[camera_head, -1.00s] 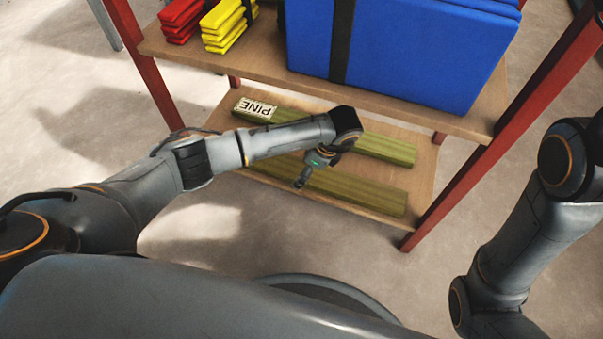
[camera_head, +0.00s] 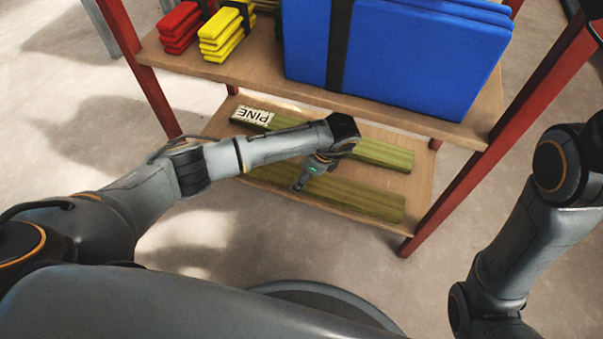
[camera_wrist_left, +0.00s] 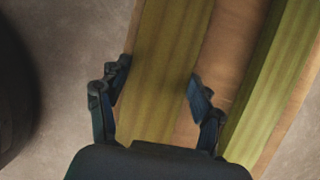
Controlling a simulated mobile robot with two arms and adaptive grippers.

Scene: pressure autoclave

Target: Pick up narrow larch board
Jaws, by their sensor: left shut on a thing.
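Two long yellow-green boards lie flat on the lower wooden shelf. The front board (camera_head: 350,194) has no label in sight, so I cannot read its wood type. The rear board (camera_head: 385,153) carries a "PINE" label at its left end. My left gripper (camera_head: 301,184) is shut on the front board, reaching down from above. In the left wrist view, the gripper's fingers (camera_wrist_left: 158,80) sit on either side of the front board (camera_wrist_left: 165,50), and the rear board (camera_wrist_left: 280,70) runs beside it, apart. My left forearm hides part of both boards. My right gripper is out of view.
The upper shelf (camera_head: 265,88) overhangs the rear, carrying red blocks (camera_head: 184,28), yellow blocks (camera_head: 226,32) and a large blue strapped stack (camera_head: 420,55). Red rack posts (camera_head: 140,75) stand at both sides. The floor in front is clear.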

